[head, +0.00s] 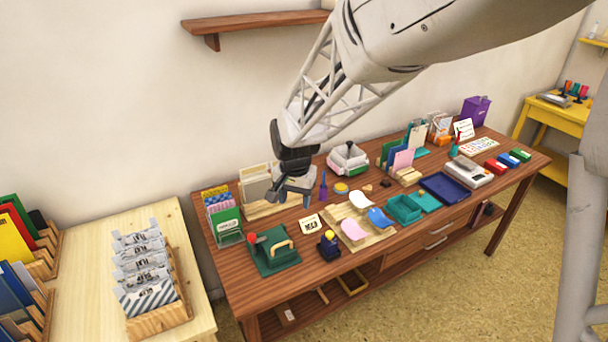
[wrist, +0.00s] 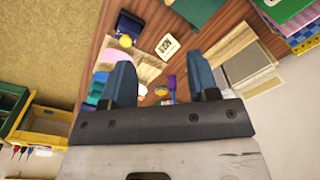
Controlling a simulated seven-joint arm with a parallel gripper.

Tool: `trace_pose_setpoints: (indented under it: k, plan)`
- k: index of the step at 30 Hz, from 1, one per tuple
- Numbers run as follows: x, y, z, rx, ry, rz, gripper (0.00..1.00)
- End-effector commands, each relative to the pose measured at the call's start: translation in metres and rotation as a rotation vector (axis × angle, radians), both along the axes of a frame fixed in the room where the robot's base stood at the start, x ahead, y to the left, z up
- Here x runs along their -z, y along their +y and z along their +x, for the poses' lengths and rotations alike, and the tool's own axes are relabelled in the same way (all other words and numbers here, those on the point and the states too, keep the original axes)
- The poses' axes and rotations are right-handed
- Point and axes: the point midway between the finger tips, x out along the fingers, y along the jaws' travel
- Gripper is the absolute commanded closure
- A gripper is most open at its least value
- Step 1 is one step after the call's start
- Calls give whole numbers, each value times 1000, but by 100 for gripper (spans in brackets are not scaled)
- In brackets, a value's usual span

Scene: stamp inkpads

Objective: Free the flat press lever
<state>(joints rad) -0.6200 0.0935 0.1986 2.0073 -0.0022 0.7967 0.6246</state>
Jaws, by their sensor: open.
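A dark green flat press (head: 276,262) stands at the front left of the wooden table, with a pale curved handle (head: 283,246) on top and a red knob (head: 252,238) at its left side. I cannot tell which of these is the lever, or what holds it. Part of a green thing, likely the press (wrist: 198,8), shows at the top edge of the wrist view. My gripper (head: 294,198) is above the table, behind and above the press and apart from it. Its two blue-grey fingers (wrist: 162,84) are spread in the wrist view, with nothing held between them.
A small label card (head: 309,224) and a dark blue block with a yellow top (head: 328,243) stand right of the press. A wooden tray (head: 372,238) with pastel pieces lies further right. A file rack (head: 225,220) stands left, and a wooden panel stand (head: 262,188) behind.

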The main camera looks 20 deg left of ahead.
Motion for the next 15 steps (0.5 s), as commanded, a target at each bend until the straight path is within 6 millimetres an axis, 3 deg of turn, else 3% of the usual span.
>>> trace_pose_setpoints:
  k: [3,9,15]
  plan:
    - [23,38,1,-5,13,-7,46]
    - [58,93,-3,-5,28,-17,46]
    - [81,127,-9,-4,36,-24,46]
